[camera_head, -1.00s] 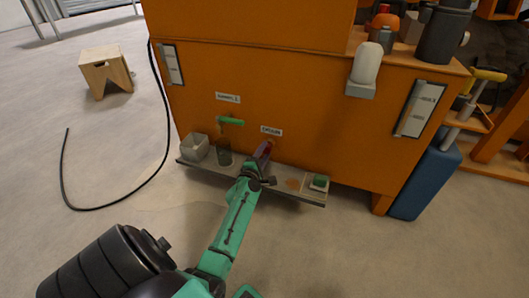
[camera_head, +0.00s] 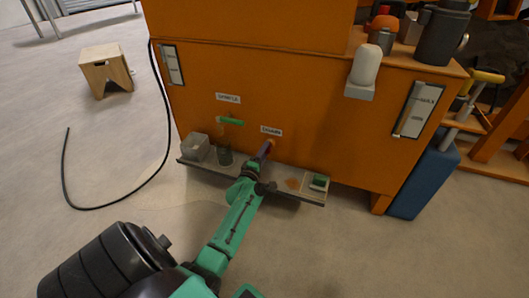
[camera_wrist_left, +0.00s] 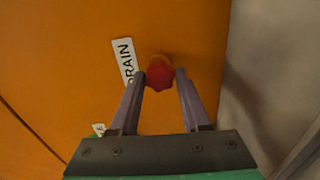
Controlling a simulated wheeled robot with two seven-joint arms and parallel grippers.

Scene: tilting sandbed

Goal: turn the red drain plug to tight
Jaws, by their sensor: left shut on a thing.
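The red drain plug (camera_wrist_left: 160,76) is a lobed knob on the orange tank wall, beside the label reading DRAIN (camera_wrist_left: 125,62), in the left wrist view. My left gripper (camera_wrist_left: 163,77) has its two purple fingers on either side of the plug and is shut on it. In the head view my left gripper (camera_head: 265,151) reaches the tank wall just below the drain label (camera_head: 271,131); it largely hides the plug there. My right gripper is not in view.
A narrow grey shelf (camera_head: 290,176) runs under the plug, with a clear container (camera_head: 195,147), a dark glass (camera_head: 224,155) and a green block (camera_head: 319,181). A green handle (camera_head: 231,121) sticks out to the left. A black hose (camera_head: 105,207) lies on the open floor.

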